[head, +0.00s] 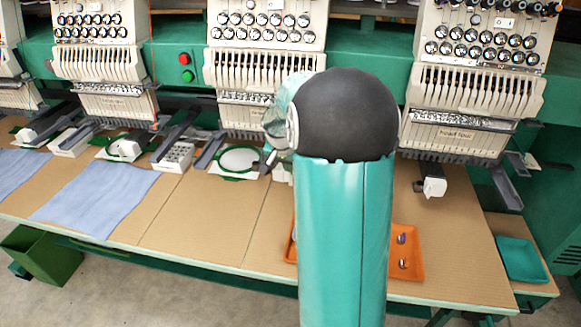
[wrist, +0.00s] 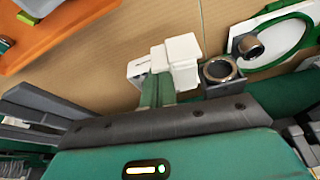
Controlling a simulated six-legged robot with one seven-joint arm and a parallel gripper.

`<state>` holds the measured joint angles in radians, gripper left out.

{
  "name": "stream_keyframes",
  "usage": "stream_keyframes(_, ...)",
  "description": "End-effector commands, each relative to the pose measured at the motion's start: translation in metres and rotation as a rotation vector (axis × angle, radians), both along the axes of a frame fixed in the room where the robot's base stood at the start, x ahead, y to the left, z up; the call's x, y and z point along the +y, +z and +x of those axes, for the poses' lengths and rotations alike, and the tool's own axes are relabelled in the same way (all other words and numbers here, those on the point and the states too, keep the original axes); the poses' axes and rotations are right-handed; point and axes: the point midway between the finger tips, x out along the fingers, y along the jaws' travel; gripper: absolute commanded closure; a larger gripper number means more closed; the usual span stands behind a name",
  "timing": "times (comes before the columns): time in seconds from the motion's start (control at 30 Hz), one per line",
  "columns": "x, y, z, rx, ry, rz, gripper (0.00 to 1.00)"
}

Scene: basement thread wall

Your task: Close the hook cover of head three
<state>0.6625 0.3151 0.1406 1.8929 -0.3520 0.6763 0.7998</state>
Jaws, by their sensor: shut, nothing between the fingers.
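Head three (head: 250,115) is the machine head left of my raised arm in the head view; the far right head's label appears to read Head Four. In the wrist view a white block-shaped piece (wrist: 180,55), which looks like the hook cover, sits beside a round metal hook ring (wrist: 220,72). I cannot tell exactly how far the cover stands open. My gripper (wrist: 157,82) shows as green fingers close together, with their tips right at the white piece. Contact is unclear. In the head view my arm hides the gripper and most of this area.
A round green hoop (head: 256,174) lies left of the hook area. An orange tray (head: 410,268) with small metal parts is at the table's front. A teal tray (head: 520,259) stands at far right. Blue cloth (head: 95,200) covers the left table. Bare table (head: 200,215) lies between.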

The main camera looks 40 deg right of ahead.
Motion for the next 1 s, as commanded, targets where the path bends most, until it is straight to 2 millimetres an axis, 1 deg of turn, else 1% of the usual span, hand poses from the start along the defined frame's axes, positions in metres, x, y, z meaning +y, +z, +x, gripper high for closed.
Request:
stream_keyframes(0.27, 0.012, 0.000, 0.004, 0.000, -0.158, -0.001, 1.00)
stream_keyframes(0.67, 0.032, -0.001, 0.016, 0.002, -0.534, -0.002, 1.00)
stream_keyframes(1.0, 0.043, 0.000, 0.030, 0.000, -0.525, -0.001, 1.00)
